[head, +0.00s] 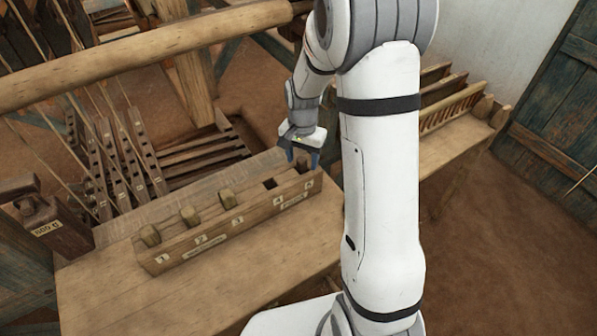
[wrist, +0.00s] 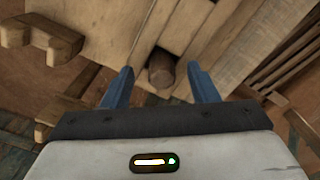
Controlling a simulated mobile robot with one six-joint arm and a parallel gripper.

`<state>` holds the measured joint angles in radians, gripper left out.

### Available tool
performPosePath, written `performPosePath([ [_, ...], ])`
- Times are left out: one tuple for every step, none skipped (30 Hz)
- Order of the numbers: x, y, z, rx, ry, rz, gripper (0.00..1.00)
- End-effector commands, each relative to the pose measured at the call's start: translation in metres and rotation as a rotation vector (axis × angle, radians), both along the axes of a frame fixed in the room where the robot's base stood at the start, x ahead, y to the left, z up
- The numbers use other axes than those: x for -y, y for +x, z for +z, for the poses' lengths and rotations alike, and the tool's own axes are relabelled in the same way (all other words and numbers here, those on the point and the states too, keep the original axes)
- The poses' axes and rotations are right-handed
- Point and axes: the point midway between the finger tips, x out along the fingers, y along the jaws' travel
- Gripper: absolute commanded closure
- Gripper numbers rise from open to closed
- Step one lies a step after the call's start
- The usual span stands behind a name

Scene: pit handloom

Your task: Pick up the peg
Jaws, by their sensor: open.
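A wooden rack (head: 235,222) with numbered places lies along the bench. The square hole at place 4 (head: 270,183) is empty. My gripper (head: 302,158) is over the far right end of the rack, at place 5, fingers pointing down. In the wrist view a brown round-topped peg (wrist: 161,71) shows between the open blue fingers of my gripper (wrist: 161,80), apart from both. Its lower part is hidden.
A wooden block marked 500 g (head: 50,222) stands at the left. A thick round beam (head: 140,55) crosses above the bench. Another bench (head: 450,145) with a comb-like wooden piece is at the right. The bench front (head: 180,300) is clear.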

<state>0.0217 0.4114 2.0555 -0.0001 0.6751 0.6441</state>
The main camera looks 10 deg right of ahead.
Motion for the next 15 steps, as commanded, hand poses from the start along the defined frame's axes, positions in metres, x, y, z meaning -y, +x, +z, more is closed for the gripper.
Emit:
performPosePath([
  [-0.0002, -0.0006, -0.0073, -0.004, 0.000, 0.000, 0.46],
  [-0.0002, -0.0004, -0.0102, -0.002, 0.000, 0.000, 0.46],
  [-0.0002, -0.0004, -0.0133, -0.002, 0.000, 0.000, 0.46],
  [-0.0002, -0.0005, -0.0149, -0.002, 0.000, 0.000, 0.46],
  [-0.0001, -0.0004, -0.0159, -0.001, 0.000, 0.000, 0.46],
  [0.0000, -0.0002, -0.0165, -0.001, 0.001, 0.000, 0.46],
  [0.0000, -0.0002, -0.0166, 0.000, 0.000, 0.000, 0.46],
  [0.0000, -0.0001, -0.0165, 0.000, 0.000, 0.000, 0.46],
  [0.0001, -0.0001, -0.0163, 0.000, 0.000, 0.000, 0.46],
  [0.0001, -0.0001, -0.0163, 0.000, 0.000, 0.000, 0.46],
  [0.0001, -0.0001, -0.0163, 0.000, 0.000, 0.000, 0.46],
  [0.0002, -0.0001, -0.0162, 0.000, 0.000, 0.000, 0.48],
  [0.0002, -0.0001, -0.0162, 0.000, 0.000, 0.000, 0.50],
  [0.0002, -0.0001, -0.0161, 0.000, 0.000, 0.000, 0.53],
  [0.0002, -0.0001, -0.0161, 0.000, 0.000, 0.000, 0.56],
])
